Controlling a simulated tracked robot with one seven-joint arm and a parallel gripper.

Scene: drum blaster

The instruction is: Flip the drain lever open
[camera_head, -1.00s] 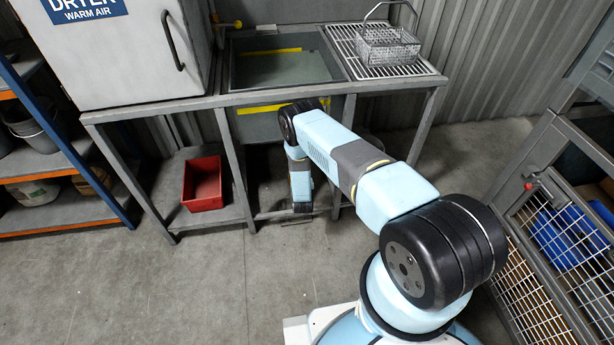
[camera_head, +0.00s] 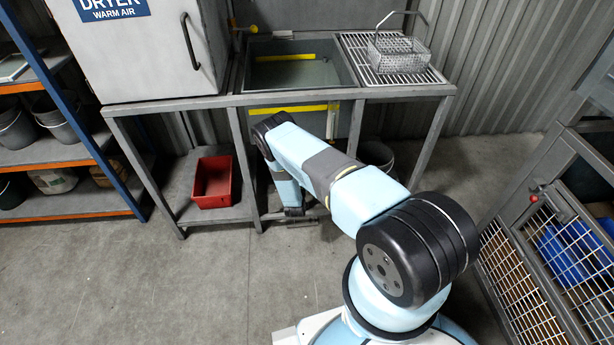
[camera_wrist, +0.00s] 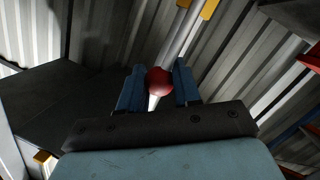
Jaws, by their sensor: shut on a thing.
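In the wrist view, the drain lever's red ball knob (camera_wrist: 159,80) sits between the two blue fingers of my gripper (camera_wrist: 158,88). A pale rod (camera_wrist: 154,103) runs from the knob towards the palm. My gripper is shut on the knob. In the head view, my arm reaches down in front of the sink tank (camera_head: 300,118), and its end is low under the bench frame. The fingers and the lever cannot be made out there.
A red bin (camera_head: 215,183) stands on the low shelf to the left of my arm. A grey bucket (camera_head: 376,155) is behind my arm. Bench legs (camera_head: 430,135) stand close by on both sides. A mesh cage (camera_head: 530,280) is at the right. The floor at front left is clear.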

